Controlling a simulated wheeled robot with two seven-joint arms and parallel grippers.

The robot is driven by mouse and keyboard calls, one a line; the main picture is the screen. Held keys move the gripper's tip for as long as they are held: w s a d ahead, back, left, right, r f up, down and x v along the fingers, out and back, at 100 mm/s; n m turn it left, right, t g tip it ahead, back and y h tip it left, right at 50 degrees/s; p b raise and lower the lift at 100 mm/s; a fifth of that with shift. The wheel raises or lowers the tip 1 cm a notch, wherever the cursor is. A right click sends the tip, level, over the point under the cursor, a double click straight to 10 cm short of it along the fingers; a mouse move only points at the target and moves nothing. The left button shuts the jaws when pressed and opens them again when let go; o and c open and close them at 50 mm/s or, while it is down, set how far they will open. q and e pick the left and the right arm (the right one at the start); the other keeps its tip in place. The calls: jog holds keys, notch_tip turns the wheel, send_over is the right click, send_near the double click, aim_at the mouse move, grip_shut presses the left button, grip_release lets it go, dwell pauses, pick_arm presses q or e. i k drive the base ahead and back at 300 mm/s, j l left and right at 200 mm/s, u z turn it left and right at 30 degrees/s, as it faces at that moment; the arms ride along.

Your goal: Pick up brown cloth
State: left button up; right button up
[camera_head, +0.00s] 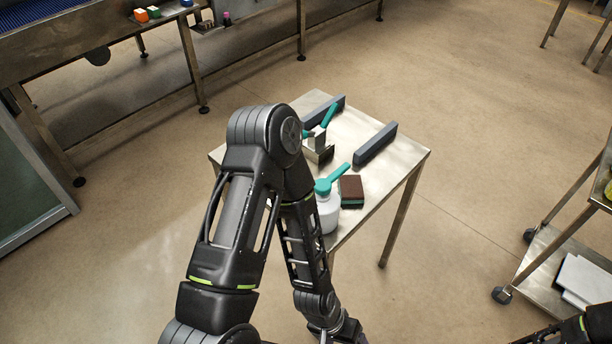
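The brown cloth (351,187) looks like a small, flat, folded brown block with a dark green lower edge. It lies on the metal table (405,156), just right of a white container with a teal top. My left arm rises in front of the table and bends back down, partly covering the table's left and near side. Its wrist is at the bottom edge, and its fingers are not visible. Only a dark piece of my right arm shows in the bottom right corner; its gripper cannot be seen. Neither arm appears to touch the cloth.
The white container (328,210) stands close beside the cloth. Two dark bars (375,144) (324,111) and a metal holder (318,152) with a teal-handled tool are farther back. A cart (546,255) stands at right, a conveyor bench (80,45) upper left. Open floor surrounds the table.

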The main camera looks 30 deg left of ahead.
aim_at(351, 189)
jog(key=u, duration=0.75)
